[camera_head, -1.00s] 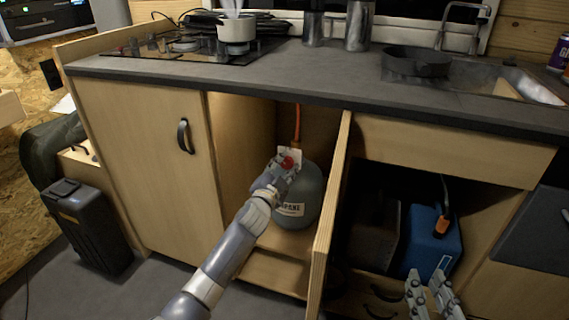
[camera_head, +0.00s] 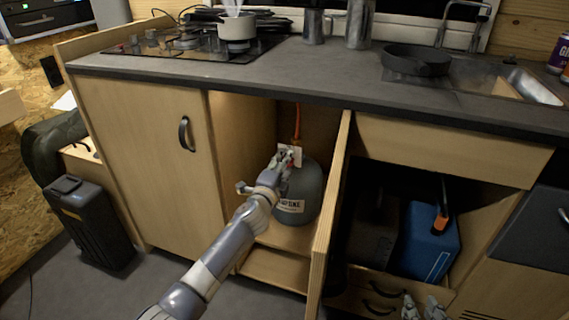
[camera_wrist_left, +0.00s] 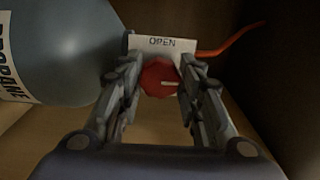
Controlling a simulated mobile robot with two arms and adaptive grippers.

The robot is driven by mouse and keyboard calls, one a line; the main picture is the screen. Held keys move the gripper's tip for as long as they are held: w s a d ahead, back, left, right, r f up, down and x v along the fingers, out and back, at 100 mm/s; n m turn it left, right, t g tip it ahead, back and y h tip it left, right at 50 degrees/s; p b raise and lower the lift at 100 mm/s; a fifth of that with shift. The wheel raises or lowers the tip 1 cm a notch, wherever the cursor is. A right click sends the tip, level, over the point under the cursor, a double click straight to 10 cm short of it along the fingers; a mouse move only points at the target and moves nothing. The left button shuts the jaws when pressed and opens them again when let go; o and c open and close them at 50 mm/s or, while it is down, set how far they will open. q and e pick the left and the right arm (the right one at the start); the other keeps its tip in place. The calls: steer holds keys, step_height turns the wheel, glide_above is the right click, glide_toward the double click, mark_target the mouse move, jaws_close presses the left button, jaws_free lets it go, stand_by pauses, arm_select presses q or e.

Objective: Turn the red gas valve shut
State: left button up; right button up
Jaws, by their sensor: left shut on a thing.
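The red gas valve (camera_wrist_left: 160,78) is a round knob with a pale mark line, in front of a white tag reading OPEN (camera_wrist_left: 161,43). It sits by the top of the grey propane bottle (camera_head: 300,188) inside the open cabinet. My left gripper (camera_wrist_left: 158,84) has its two fingers on either side of the knob and is shut on it. In the head view the left gripper (camera_head: 285,160) hides most of the knob. My right gripper (camera_head: 424,308) is low at the bottom edge of the head view, in front of the drawers; its fingertips are only partly visible.
An orange hose (camera_head: 297,122) rises from the bottle. The open cabinet door (camera_head: 330,215) stands right of the bottle. A blue box (camera_head: 428,245) is in the compartment further right. The worktop (camera_head: 300,72) is above. A closed door (camera_head: 150,165) is left.

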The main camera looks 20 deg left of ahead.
arm_select(q)
steer(key=shift+f, duration=0.1)
stand_by(0.5)
steer(key=o, duration=1.1)
steer(key=shift+c, duration=0.2)
steer(key=s, duration=1.2)
steer(key=shift+a, duration=0.2)
